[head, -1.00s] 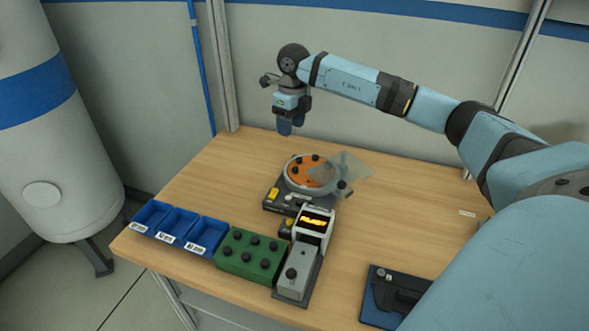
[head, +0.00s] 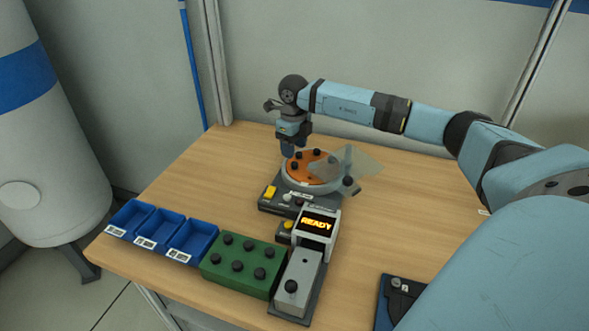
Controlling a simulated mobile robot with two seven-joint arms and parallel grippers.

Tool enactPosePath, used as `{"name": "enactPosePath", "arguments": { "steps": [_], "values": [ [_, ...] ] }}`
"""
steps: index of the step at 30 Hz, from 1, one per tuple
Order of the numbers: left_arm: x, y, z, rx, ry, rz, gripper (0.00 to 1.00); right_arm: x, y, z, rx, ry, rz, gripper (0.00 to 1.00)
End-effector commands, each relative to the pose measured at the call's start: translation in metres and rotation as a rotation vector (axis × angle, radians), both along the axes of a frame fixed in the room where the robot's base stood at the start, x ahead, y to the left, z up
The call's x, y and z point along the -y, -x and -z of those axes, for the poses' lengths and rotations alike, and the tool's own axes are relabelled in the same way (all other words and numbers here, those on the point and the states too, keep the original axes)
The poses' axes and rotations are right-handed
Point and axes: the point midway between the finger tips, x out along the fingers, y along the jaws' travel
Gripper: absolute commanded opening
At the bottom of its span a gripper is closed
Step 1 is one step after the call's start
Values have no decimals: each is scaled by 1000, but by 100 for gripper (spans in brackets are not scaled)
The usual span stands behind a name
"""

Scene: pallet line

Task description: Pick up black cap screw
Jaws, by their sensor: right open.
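Several black cap screws stand on the orange disc (head: 308,173) of the round feeder (head: 318,188); one black cap screw (head: 316,152) shows near its back edge. More black screws (head: 238,266) stand in the green block (head: 222,275), and one (head: 291,286) sits on the grey fixture (head: 306,262). My right gripper (head: 288,150) points down at the back left edge of the orange disc. It is open, and no screw shows between its fingers. Its fingertips are small and partly merge with the disc's edge. My left gripper is not in view.
A clear cover (head: 345,163) hangs over the feeder's right side. A display (head: 318,224) reading READY stands in front of the feeder. Three blue bins (head: 192,240) line the table's left front. A dark blue fixture (head: 398,300) lies front right. The table's left back is clear.

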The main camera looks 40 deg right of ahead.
Motion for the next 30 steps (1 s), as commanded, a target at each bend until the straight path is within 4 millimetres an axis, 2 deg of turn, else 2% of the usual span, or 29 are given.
{"name": "enactPosePath", "arguments": {
  "steps": [5,15,21,22,28,29,30],
  "values": [
    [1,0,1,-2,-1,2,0,0,1,9,-1,0,-1,52],
    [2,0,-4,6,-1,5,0,-2,5,54,-1,-1,-1,52],
    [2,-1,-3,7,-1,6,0,-1,5,55,1,-1,-1,52],
    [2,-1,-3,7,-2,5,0,-1,5,55,1,-1,-1,50],
    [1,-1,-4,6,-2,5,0,-1,5,55,1,-1,-1,4],
    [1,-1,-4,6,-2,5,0,-1,5,55,1,-1,-1,0],
    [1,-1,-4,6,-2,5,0,-1,5,55,1,-1,-1,0]
  ]
}}
